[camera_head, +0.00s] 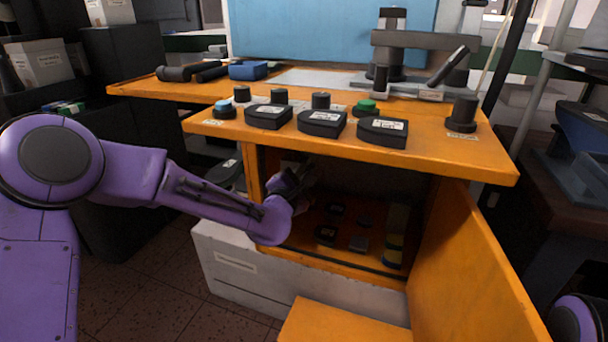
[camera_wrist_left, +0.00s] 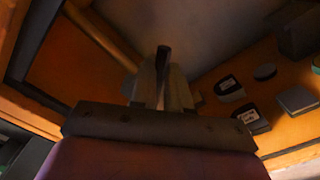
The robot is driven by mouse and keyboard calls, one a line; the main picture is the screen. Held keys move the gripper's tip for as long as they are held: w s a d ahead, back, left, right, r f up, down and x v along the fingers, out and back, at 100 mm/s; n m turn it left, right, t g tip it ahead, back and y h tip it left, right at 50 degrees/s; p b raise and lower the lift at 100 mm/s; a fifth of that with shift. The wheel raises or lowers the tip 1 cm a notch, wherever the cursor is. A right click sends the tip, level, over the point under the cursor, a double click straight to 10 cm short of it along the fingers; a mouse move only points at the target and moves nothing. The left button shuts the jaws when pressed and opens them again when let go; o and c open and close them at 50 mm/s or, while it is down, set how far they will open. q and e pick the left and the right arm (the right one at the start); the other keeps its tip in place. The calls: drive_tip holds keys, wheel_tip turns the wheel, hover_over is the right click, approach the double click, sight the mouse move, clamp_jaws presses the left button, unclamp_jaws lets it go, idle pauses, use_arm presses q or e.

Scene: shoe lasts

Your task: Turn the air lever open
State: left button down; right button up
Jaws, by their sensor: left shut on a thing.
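My left arm reaches into the open orange cabinet (camera_head: 258,200) below the worktop. My left gripper (camera_head: 303,176) is in the dark upper left part of its inside. In the left wrist view the gripper's fingers (camera_wrist_left: 162,80) are shut on a dark, narrow piece, which looks like the air lever (camera_wrist_left: 163,54). Only its rounded end shows between the fingertips; the rest is hidden. In the head view the lever is lost in shadow behind the gripper. My right gripper is not in view.
The orange cabinet door (camera_head: 465,265) stands open at the right. Small dark parts (camera_head: 326,235) and a yellow-banded cylinder (camera_head: 394,250) sit on the cabinet floor. Knobs and buttons line the worktop (camera_head: 455,150) above. A white box (camera_head: 235,265) stands below.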

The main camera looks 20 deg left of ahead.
use_arm(q)
drive_tip(key=shift+a+r+n+b, duration=0.35)
drive_tip(key=shift+a+n, duration=0.45)
drive_tip(key=shift+n, duration=0.9)
drive_tip(key=shift+a+r+n+b, duration=0.35)
drive_tip(key=shift+a+n, duration=0.45)
drive_tip(key=shift+n, duration=0.9)
drive_tip(key=shift+a+r+n+b, duration=0.35)
drive_tip(key=shift+a+n, duration=0.45)
drive_tip(key=shift+n, duration=0.9)
drive_tip(key=c, duration=1.1)
unclamp_jaws()
